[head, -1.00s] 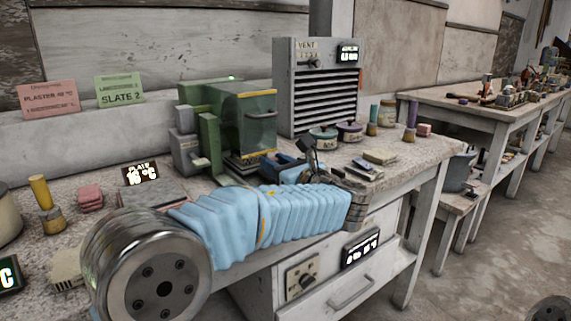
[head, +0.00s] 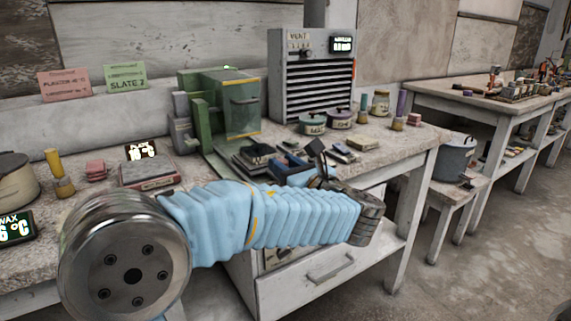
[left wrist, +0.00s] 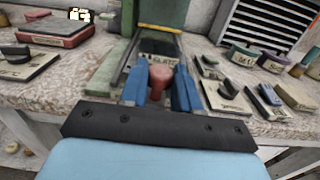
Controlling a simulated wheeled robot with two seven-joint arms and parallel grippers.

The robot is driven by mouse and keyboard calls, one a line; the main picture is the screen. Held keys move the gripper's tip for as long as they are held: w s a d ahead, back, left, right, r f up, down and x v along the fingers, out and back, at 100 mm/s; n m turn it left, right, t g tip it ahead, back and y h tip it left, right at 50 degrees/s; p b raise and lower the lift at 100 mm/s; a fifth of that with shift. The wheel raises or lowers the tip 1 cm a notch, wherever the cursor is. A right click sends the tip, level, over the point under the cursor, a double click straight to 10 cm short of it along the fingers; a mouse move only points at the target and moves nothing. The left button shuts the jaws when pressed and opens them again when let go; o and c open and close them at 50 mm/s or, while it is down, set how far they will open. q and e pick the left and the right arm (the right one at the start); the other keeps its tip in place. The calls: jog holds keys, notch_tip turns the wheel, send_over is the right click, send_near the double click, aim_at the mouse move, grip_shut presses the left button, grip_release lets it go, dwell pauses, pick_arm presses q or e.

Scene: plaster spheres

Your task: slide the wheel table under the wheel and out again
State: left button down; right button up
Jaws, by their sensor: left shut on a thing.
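The green wheel machine (head: 232,105) stands on the bench with a clear green guard at its front. It also shows at the top of the left wrist view (left wrist: 163,12). Its wheel is not clearly visible. The low wheel table (left wrist: 128,62) reaches out from under the machine toward me, with a dark plate on it. My left gripper (left wrist: 160,90) has its blue fingers shut on the red knob (left wrist: 160,76) at the table's near end. In the head view the gripper (head: 295,165) is partly hidden behind my blue-sleeved arm. My right gripper is not in view.
A grey vent cabinet (head: 312,75) stands behind and right of the machine. Lidded pots (head: 312,123) and small labelled slabs lie to the right. A slab on a red base (head: 148,172) and a yellow-handled tool (head: 58,173) are left. A bucket (head: 455,157) stands on a stool.

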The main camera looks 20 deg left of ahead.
pick_arm(q)
jog(key=shift+s+d+f, duration=0.1)
jog(key=shift+d, duration=0.1)
jog(key=c, duration=1.2)
grip_release()
jog(key=shift+o, duration=1.1)
jog(key=shift+s+d, duration=0.1)
jog(key=shift+o, duration=0.6)
jog(key=v, duration=1.3)
jog(key=shift+s+d+b, duration=0.2)
jog(key=shift+b, duration=0.2)
